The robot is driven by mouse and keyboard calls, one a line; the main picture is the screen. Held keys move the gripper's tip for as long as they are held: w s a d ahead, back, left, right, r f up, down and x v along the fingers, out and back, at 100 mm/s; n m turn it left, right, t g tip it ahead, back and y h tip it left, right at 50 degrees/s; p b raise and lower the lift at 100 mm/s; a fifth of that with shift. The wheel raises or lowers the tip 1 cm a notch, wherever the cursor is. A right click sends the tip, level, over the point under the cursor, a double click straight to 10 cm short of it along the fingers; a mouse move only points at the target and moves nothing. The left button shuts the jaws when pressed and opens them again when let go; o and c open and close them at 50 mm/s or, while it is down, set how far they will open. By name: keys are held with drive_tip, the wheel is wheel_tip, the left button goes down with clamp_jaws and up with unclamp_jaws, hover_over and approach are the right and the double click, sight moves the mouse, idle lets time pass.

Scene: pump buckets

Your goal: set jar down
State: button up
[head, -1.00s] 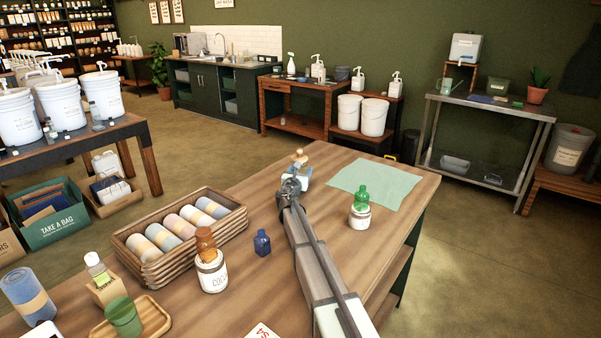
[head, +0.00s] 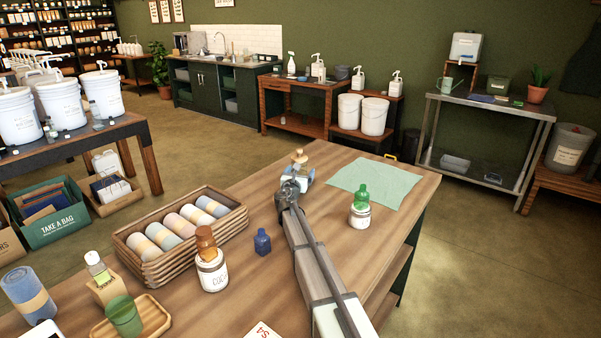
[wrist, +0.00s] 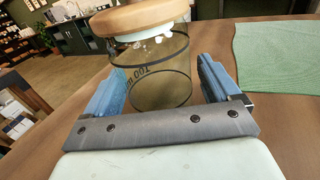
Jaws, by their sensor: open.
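The jar (wrist: 155,75) is clear glass with dark printing and a round wooden lid (wrist: 140,17). In the wrist view it stands upright on the wooden table between the two blue fingers of my gripper (wrist: 160,88). The fingers are apart, one on each side of the jar, and there is a gap at the right finger. In the head view my gripper (head: 300,178) is at the far part of the table, and the jar's wooden lid (head: 299,157) shows just beyond it. My gripper hides most of the jar there.
A green cloth (head: 375,183) lies right of the jar, with a green-topped jar (head: 360,208) at its near edge. A blue bottle (head: 262,242), a brown-topped jar (head: 211,265) and a basket of rolls (head: 150,262) are to the left. Bare wood surrounds my gripper.

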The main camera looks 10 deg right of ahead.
drive_tip(key=v, duration=0.7)
drive_tip(key=shift+d, duration=0.1)
drive_tip(key=r, duration=0.8)
drive_tip(key=shift+w+d, duration=0.1)
drive_tip(key=shift+w, duration=0.25)
drive_tip(key=n+t+y, duration=0.1)
drive_tip(key=n+y, duration=0.6)
drive_tip(key=y, duration=0.3)
approach(302, 168)
drive_tip(key=shift+w+r, duration=0.15)
drive_tip(key=shift+w, duration=0.65)
drive_tip(key=shift+s+y, duration=0.25)
drive_tip(key=shift+y, duration=0.15)
drive_tip(key=shift+n, duration=0.3)
drive_tip(key=x, duration=0.8)
drive_tip(key=shift+w, duration=0.3)
drive_tip(key=shift+x, duration=2.65)
